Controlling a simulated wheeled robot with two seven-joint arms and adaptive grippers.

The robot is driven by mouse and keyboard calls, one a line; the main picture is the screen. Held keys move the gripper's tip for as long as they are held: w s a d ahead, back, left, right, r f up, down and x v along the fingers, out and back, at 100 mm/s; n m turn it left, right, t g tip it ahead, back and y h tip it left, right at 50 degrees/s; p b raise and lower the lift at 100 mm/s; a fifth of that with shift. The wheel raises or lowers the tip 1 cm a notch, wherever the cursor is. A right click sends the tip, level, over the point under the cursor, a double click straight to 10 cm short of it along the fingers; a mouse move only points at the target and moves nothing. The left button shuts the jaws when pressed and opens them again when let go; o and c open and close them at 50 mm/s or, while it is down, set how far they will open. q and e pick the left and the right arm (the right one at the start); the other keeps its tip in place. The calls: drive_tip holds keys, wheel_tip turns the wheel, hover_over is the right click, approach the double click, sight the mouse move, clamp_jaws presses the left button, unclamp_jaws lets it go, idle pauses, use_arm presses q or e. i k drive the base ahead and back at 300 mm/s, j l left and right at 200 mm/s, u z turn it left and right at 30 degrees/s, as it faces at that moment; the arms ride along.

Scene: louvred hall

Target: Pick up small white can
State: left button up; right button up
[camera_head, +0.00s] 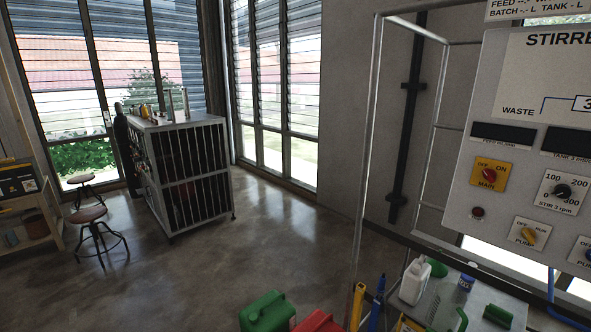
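A small white can (413,284), shaped like a jug, stands upright on a grey tabletop (440,301) at the lower right. A green rounded object (437,268) is right behind it, and I cannot tell whether they touch. Neither of my grippers is in view.
A green canister (266,313) and a red canister (318,322) are cut off at the bottom edge. A blue item (466,282) and a green item (498,315) are on the tabletop. A control panel (530,150) hangs above it. The floor (240,250) at left centre is clear.

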sight(415, 283)
drive_tip(key=i+j+z, duration=0.25)
drive_tip(key=i+j, duration=0.45)
drive_tip(key=i, duration=0.1)
